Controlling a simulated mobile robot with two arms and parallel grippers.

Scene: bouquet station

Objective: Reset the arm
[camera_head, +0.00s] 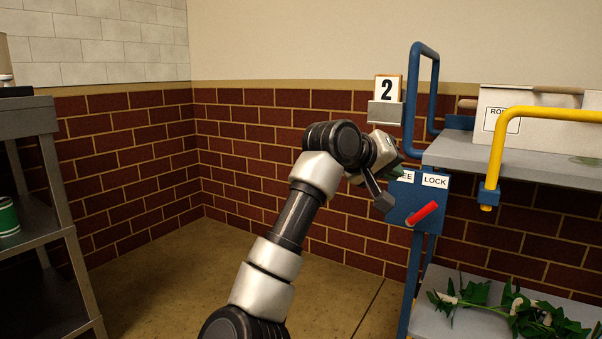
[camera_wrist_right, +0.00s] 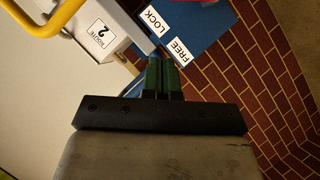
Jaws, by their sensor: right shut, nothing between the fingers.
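My right arm (camera_head: 286,217) reaches up through the middle of the head view. Its gripper (camera_head: 392,172) is at the blue lock plate (camera_head: 400,210) of the cart and partly covers the word FREE. In the right wrist view the two green fingers (camera_wrist_right: 161,78) are together with nothing between them, close to the FREE and LOCK labels. Whether the fingers touch the plate I cannot tell. A red lever (camera_head: 423,213) on the plate points up to the right, below the LOCK label. My left gripper is not in view.
The cart has a blue post, a yellow handle (camera_head: 497,150), a white box (camera_head: 540,116) on its upper shelf and leafy greenery (camera_head: 510,308) on its lower shelf. A grey rack (camera_head: 38,140) stands at left. The floor between is clear.

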